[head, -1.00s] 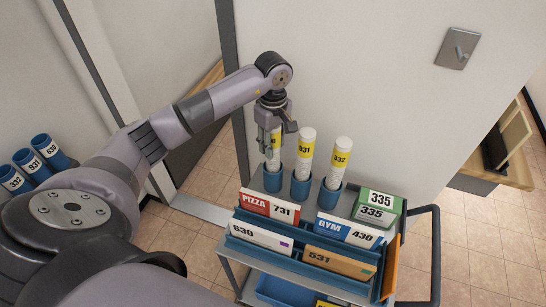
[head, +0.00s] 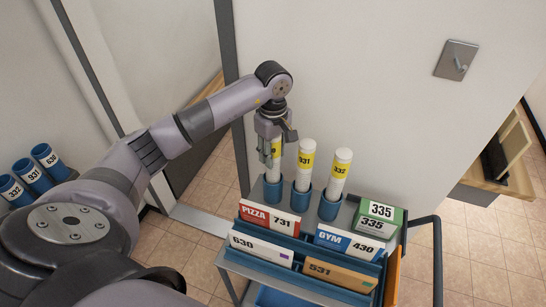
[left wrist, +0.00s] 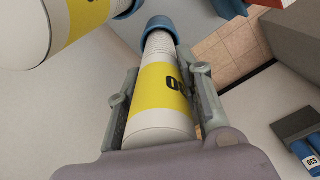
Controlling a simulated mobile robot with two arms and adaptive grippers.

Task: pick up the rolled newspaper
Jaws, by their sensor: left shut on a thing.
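The leftmost rolled newspaper (head: 274,155) is white with a yellow band and stands in a blue cup (head: 273,191) on the cart. My left gripper (head: 274,148) points down and is shut on its upper part. In the left wrist view the rolled newspaper (left wrist: 160,90) lies between the fingers of my left gripper (left wrist: 158,100), its far end in the blue cup (left wrist: 159,24). The roll's number is partly hidden by the gripper. Two more rolls, 931 (head: 306,160) and 332 (head: 339,170), stand in cups beside it. My right gripper is not in view.
The cart (head: 350,212) also holds a PIZZA 731 mailer (head: 269,217), a GYM 430 mailer (head: 345,242), a green 335 box (head: 378,218) and envelopes 630 and 531 in front. Several numbered blue tubes (head: 33,177) stand at the left. A white wall rises behind the cart.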

